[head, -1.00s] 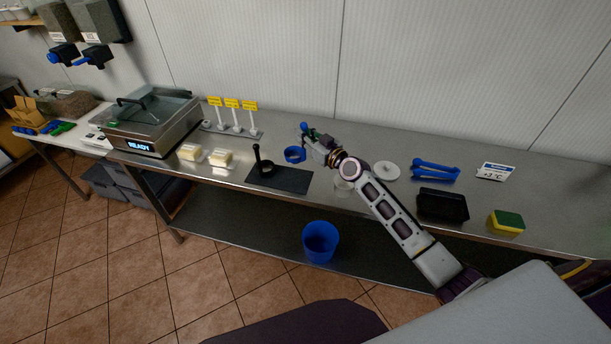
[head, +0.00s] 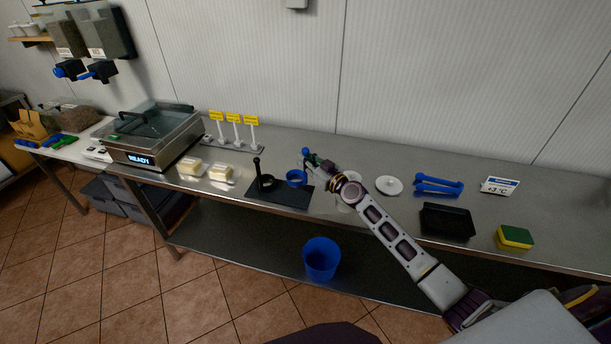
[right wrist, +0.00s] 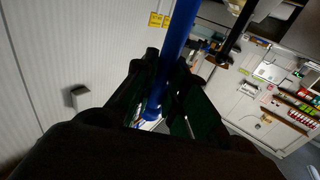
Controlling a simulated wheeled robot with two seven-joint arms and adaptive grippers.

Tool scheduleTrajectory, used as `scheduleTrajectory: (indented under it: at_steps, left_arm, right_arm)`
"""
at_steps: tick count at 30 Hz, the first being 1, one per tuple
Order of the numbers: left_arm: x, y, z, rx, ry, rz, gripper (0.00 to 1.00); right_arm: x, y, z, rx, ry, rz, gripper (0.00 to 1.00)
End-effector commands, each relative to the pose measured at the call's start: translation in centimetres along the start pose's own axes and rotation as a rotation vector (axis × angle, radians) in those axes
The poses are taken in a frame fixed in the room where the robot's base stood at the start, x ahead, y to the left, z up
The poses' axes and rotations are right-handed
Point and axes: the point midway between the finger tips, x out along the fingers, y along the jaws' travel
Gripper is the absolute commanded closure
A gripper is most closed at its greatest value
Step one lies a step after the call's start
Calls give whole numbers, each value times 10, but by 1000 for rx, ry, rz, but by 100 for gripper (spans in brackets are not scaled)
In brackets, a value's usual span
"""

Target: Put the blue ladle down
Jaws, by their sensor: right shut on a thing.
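The blue ladle is held upright; its round blue bowl (head: 296,178) shows over the back right part of the black mat (head: 290,198). I cannot tell whether the bowl touches the mat. My right gripper (head: 316,162) is shut on the ladle's handle, whose blue knob (head: 306,152) sticks out above the fingers. In the right wrist view the blue handle (right wrist: 177,40) runs between the dark fingers (right wrist: 168,100). A black ladle (head: 257,168) stands on the mat to the left of the blue bowl. My left gripper is not in view.
White lids (head: 389,186), blue tongs (head: 438,186), a black tray (head: 447,221) and a sponge (head: 515,236) lie to the right. A blue bin (head: 321,258) is below the counter.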

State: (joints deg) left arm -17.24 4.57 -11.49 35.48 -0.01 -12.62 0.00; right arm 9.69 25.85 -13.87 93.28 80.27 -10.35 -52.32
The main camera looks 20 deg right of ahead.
Motion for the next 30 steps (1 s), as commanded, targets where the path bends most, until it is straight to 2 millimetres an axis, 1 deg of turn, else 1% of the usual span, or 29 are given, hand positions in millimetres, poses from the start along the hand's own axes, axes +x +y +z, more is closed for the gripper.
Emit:
scheduleTrajectory:
  at_steps: [1, 6, 20, 23, 30]
  left_arm:
    - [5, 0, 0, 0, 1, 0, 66]
    - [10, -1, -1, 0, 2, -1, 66]
    - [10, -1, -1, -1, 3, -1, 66]
    - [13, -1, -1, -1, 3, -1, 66]
    - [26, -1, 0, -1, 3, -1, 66]
  right_arm:
    - [0, 0, 7, -1, 0, 1, 100]
    - [0, 0, 14, 0, 0, 1, 100]
    - [0, 0, 16, -1, 0, 0, 100]
    - [0, 0, 21, 0, 0, 1, 100]
    - [0, 0, 41, 2, 0, 0, 100]
